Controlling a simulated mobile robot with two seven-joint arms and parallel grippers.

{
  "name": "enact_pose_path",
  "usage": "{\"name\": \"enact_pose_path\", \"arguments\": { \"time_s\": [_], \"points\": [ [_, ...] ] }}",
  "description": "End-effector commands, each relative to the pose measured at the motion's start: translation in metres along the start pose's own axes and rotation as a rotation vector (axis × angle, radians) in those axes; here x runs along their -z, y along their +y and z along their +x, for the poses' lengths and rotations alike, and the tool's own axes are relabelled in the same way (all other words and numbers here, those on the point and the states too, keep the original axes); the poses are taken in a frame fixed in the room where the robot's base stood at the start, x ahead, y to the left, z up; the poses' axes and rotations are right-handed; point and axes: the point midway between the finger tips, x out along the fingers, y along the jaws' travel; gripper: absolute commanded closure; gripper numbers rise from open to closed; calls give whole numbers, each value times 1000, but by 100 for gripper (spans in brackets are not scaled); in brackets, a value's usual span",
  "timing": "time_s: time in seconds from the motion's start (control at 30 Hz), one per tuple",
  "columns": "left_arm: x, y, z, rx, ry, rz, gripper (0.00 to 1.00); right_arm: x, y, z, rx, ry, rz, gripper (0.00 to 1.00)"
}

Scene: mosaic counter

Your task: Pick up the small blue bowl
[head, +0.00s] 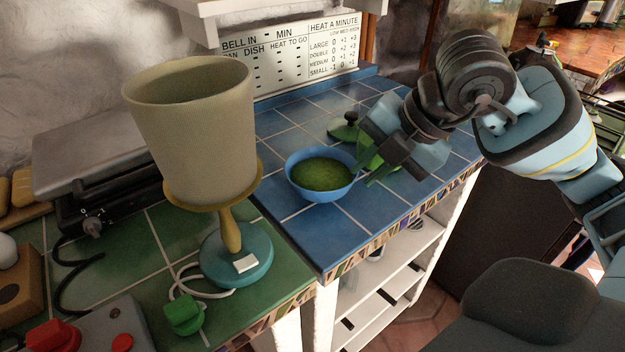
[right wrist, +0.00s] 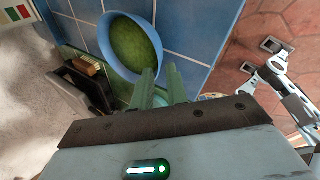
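The small blue bowl (head: 318,193) stands upright on the blue-tiled counter (head: 300,232) in the head view. It has a mottled green inside. It also shows at the top of the right wrist view (right wrist: 154,36). My right gripper (head: 372,170) is just right of the bowl, close to its rim. Its two green fingers (right wrist: 160,78) point toward the bowl and show a narrow gap with nothing held between them. I cannot tell whether a finger touches the bowl. My left gripper is not in view.
A green lid-like thing with a dark knob (head: 347,128) lies behind the bowl, partly hidden by my right gripper. A large beige lamp (head: 195,130) stands left of the bowl. The counter's front edge is close. Blue tiles behind the bowl are clear.

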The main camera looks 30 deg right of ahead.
Motion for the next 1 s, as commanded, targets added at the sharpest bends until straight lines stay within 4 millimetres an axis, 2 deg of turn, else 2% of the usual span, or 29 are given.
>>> {"name": "enact_pose_path", "arguments": {
  "time_s": [0.2,0.47,0.67,1.0],
  "points": [
    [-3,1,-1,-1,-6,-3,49,-3,0,-1,0,-18,9,85],
    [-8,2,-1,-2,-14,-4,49,-3,0,22,1,-14,7,85],
    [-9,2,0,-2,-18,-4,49,-3,1,28,-1,-13,7,85],
    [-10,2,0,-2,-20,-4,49,-5,3,70,1,-13,7,85]
  ]
}}
